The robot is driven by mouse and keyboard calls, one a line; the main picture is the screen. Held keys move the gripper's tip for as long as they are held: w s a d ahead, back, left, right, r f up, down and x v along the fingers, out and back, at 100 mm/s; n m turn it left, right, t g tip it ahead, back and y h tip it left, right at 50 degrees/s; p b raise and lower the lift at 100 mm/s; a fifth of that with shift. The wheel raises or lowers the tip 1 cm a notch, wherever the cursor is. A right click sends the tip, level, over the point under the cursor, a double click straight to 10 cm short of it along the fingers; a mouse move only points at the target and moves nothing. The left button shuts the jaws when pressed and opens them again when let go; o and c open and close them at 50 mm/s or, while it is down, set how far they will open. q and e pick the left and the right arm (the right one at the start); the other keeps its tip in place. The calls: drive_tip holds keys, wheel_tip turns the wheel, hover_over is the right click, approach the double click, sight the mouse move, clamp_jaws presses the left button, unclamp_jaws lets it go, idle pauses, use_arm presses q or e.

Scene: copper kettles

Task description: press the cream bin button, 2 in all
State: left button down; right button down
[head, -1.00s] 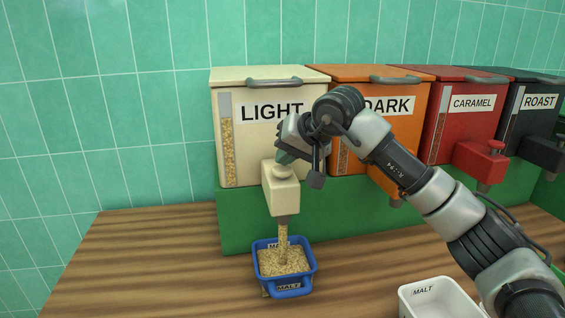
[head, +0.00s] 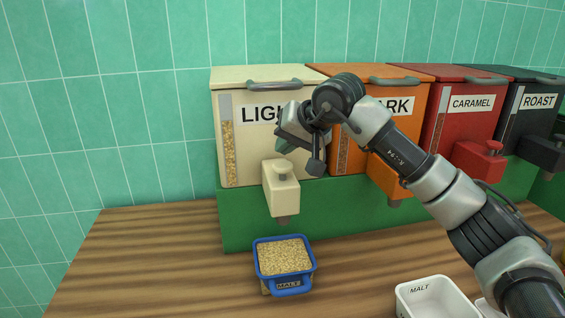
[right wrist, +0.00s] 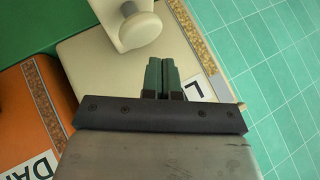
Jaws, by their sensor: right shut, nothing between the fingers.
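The cream bin (head: 240,170), labelled LIGHT, stands at the left end of the row. Its spout box (head: 281,196) juts from the front with the cream button (head: 283,170) on top, which shows raised. The button also shows at the top of the right wrist view (right wrist: 140,28). My right gripper (head: 284,147) is above the button, apart from it; its green fingers (right wrist: 162,75) are shut and empty. A blue MALT tray (head: 287,287) sits under the spout, filled with pale grain (head: 283,256). No grain falls from the spout. My left gripper is not in view.
Orange DARK (head: 405,150), red CARAMEL (head: 465,125) and black ROAST (head: 525,125) bins stand to the right on a green stand (head: 240,225). A white MALT tray (head: 430,300) is at the front right. The wooden counter is clear at left.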

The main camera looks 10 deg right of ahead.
sight(285, 163)
drive_tip(key=shift+r+p, duration=1.6)
drive_tip(key=shift+r, duration=0.8)
drive_tip(key=shift+f, duration=0.1)
